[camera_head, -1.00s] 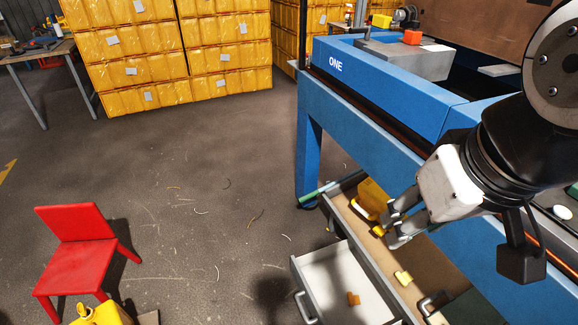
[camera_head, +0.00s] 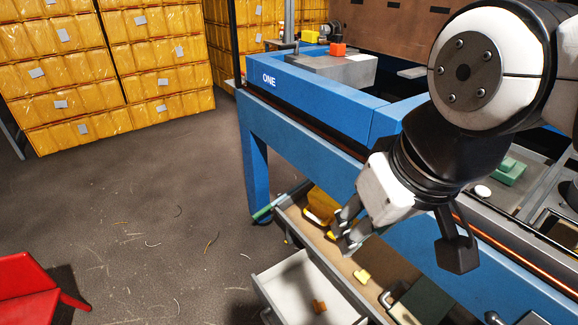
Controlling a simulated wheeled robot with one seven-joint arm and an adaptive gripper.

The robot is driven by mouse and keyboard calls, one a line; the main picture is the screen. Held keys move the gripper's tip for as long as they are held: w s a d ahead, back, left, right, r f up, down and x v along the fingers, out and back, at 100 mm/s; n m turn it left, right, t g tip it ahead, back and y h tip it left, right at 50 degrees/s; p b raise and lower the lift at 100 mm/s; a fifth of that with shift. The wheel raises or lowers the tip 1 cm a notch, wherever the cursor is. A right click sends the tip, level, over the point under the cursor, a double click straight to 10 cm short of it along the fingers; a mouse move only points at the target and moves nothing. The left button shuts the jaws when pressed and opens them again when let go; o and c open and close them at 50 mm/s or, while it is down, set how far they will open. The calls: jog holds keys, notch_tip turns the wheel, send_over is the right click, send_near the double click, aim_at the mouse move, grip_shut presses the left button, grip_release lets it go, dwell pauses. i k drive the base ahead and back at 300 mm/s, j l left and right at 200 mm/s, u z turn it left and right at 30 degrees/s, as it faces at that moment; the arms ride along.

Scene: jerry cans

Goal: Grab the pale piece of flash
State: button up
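My gripper (camera_head: 342,232) hangs low over the long open tray (camera_head: 378,254) below the blue bench, its fingers apart and angled down and left. A small yellow piece (camera_head: 330,237) lies right by the fingertips; I cannot tell whether they touch it. A second, light yellow piece (camera_head: 362,276) lies on the tray floor, nearer and to the right, clear of the fingers. An orange-brown piece (camera_head: 319,306) lies in the white drawer (camera_head: 290,282). Thin pale curved slivers, such as one sliver (camera_head: 152,244), lie on the floor. I cannot tell for sure which is the pale flash.
A yellow can (camera_head: 322,203) lies in the tray just behind my gripper. The blue bench (camera_head: 310,135) overhangs close by. A red chair (camera_head: 28,285) stands at lower left. Wrapped yellow stacks (camera_head: 120,65) stand at the back. The floor between is open.

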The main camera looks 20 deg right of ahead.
aim_at(362, 277)
jog(key=k+l+z, duration=0.2)
jog(key=k+l, duration=0.3)
jog(key=l+z, duration=0.25)
jog(key=k, duration=0.95)
jog(key=i, duration=0.95)
jog(key=i+j+z, duration=0.2)
jog(key=j, duration=0.3)
jog(key=j+u, duration=0.1)
jog(key=j, duration=0.3)
jog(key=k, duration=0.05)
